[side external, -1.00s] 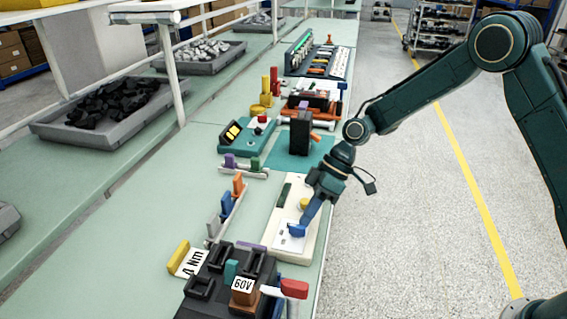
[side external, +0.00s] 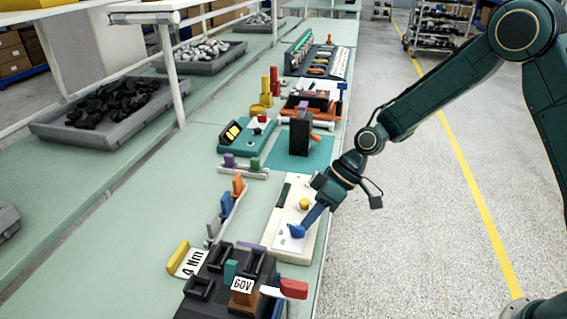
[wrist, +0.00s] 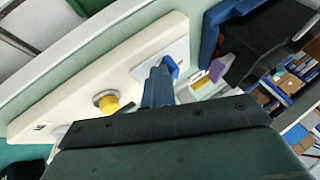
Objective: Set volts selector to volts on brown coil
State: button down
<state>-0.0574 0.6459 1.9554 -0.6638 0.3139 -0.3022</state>
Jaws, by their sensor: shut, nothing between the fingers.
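The brown coil (side external: 243,299) stands in a black slotted base at the front of the bench, with a white label that reads 60V. A cream panel (side external: 310,243) lies just behind it. On its white plate sits a small blue selector knob (side external: 296,231), which also shows in the wrist view (wrist: 173,67). My gripper (side external: 304,223) is shut and empty, slanting down from the right with its blue fingertips at the knob. In the wrist view the fingertips (wrist: 160,74) are right beside the knob; I cannot tell if they touch. The plate's markings are too small to read.
A yellow button (side external: 304,204) stands on the same panel, close to my fingers. The black base (side external: 203,286), a red handle (side external: 293,289) and a 4 Nm card (side external: 191,263) are in front. A teal mat (side external: 318,158) with a black block lies behind.

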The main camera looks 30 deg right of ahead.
jog(key=shift+s+a+f, duration=0.1)
jog(key=shift+s+a, duration=0.15)
jog(key=shift+s, duration=0.25)
jog(key=shift+s+a+f, duration=0.1)
jog(key=shift+s+a, duration=0.15)
jog(key=shift+s, duration=0.2)
jog(key=shift+s+a, duration=0.15)
jog(key=shift+w, duration=0.25)
dwell(0.3)
jog(key=shift+w+a+r, duration=0.15)
jog(key=shift+w+r, duration=0.05)
jog(key=shift+w, duration=0.5)
jog(key=shift+w+d, duration=0.1)
jog(key=shift+d, duration=0.6)
jog(key=d, duration=0.3)
jog(key=shift+d, duration=0.35)
jog(key=s+d+r, duration=0.4)
jog(key=d+r, duration=0.1)
jog(key=r, duration=0.3)
